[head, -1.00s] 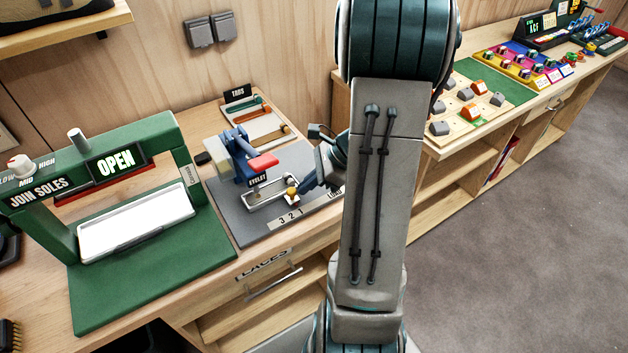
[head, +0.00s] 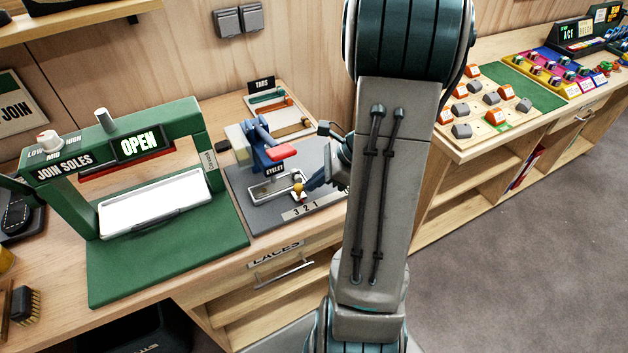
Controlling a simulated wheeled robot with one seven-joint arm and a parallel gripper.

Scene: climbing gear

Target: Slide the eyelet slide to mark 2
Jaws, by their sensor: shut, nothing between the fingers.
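The eyelet press (head: 262,150), blue with a red handle and an EYELET label, stands on a grey mat. Its eyelet slide, a pale tray (head: 268,190) with a small orange-yellow knob (head: 298,190), lies in front of it. A strip marked 3, 2, 1 (head: 318,206) runs along the mat's front edge, partly hidden by my arm at its right end. The knob is roughly behind marks 3 and 2; the exact alignment cannot be told. My gripper (head: 306,187) is shut, low, close at the knob's right side; whether it touches is too small to tell.
A green JOIN SOLES press (head: 150,270) stands to the left on the same bench. The TABS tray (head: 280,112) lies behind the eyelet press. My arm covers the middle of the view. A second bench with coloured panels (head: 545,75) is at the right.

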